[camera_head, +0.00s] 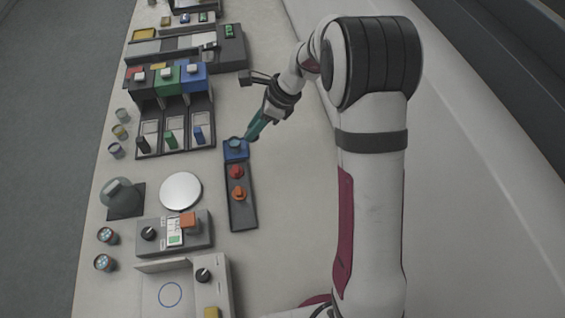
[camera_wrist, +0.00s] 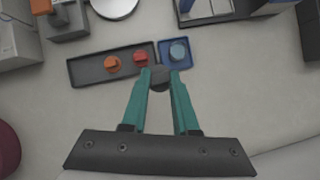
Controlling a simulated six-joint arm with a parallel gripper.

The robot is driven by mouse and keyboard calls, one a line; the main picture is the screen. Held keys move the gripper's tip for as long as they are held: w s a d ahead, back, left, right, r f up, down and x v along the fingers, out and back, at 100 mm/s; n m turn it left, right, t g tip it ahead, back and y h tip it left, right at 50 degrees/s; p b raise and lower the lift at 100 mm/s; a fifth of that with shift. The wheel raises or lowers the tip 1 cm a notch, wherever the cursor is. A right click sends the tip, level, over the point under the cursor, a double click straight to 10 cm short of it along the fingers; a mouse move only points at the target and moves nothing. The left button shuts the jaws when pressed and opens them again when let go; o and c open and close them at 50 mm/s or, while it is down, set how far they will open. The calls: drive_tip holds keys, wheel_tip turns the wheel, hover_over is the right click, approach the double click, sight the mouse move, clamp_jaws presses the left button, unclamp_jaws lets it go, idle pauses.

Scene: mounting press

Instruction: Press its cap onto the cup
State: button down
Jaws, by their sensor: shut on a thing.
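My gripper (camera_wrist: 160,71) is shut on a small dark grey round piece, perhaps the cap (camera_wrist: 159,79), seen between the teal fingertips. In the head view my gripper (camera_head: 250,137) is just right of a blue square holder (camera_head: 236,155); the held piece cannot be made out there. A round light-blue thing, perhaps the cup (camera_head: 235,142), sits in that holder. In the wrist view the round thing (camera_wrist: 178,50) is beyond and slightly right of the fingertips, apart from the held piece. The height of the held piece is unclear.
A dark tray (camera_head: 242,216) beside the holder carries a red knobbed piece (camera_head: 236,171) and an orange one (camera_head: 238,193). A control box (camera_head: 195,235), a white disc (camera_head: 181,191) and coloured dispensers (camera_head: 167,82) stand left. The table right of the tray is clear.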

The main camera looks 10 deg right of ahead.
drive_tip(key=w+a, duration=0.5)
drive_tip(key=shift+w+f, duration=0.15)
drive_tip(key=shift+f, duration=3.2)
drive_tip(key=shift+f, duration=0.15)
drive_tip(key=shift+c, duration=0.6)
unclamp_jaws()
wheel_tip(320, 180, up, 7)
